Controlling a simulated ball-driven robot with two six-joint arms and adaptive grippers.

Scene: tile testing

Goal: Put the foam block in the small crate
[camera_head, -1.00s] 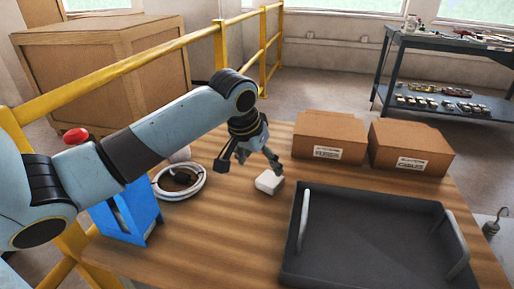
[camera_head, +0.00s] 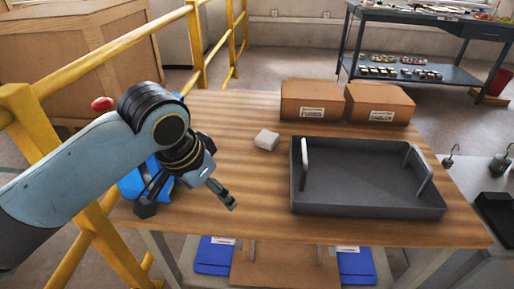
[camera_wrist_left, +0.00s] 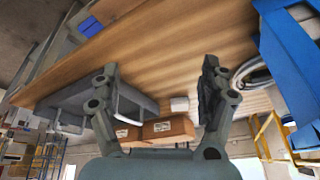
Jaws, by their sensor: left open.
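The foam block, a small whitish block (camera_head: 266,139), lies on the wooden table, left of the dark tray. It also shows in the left wrist view (camera_wrist_left: 180,104), between and beyond my fingers. My left gripper (camera_head: 190,207) is open and empty above the front left of the table, apart from the block, which lies farther back and to the right. Its spread fingers show in the left wrist view (camera_wrist_left: 157,75). A blue container (camera_head: 131,184), perhaps the small crate, is mostly hidden behind my left gripper; part of it shows in the left wrist view (camera_wrist_left: 288,65). My right gripper is out of view.
A dark tray (camera_head: 365,205) with two upright handles fills the table's right side. Two cardboard boxes (camera_head: 312,100) (camera_head: 380,104) stand behind it. A white cable coil (camera_wrist_left: 250,73) lies near the blue container. A yellow railing (camera_head: 100,52) runs along the left.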

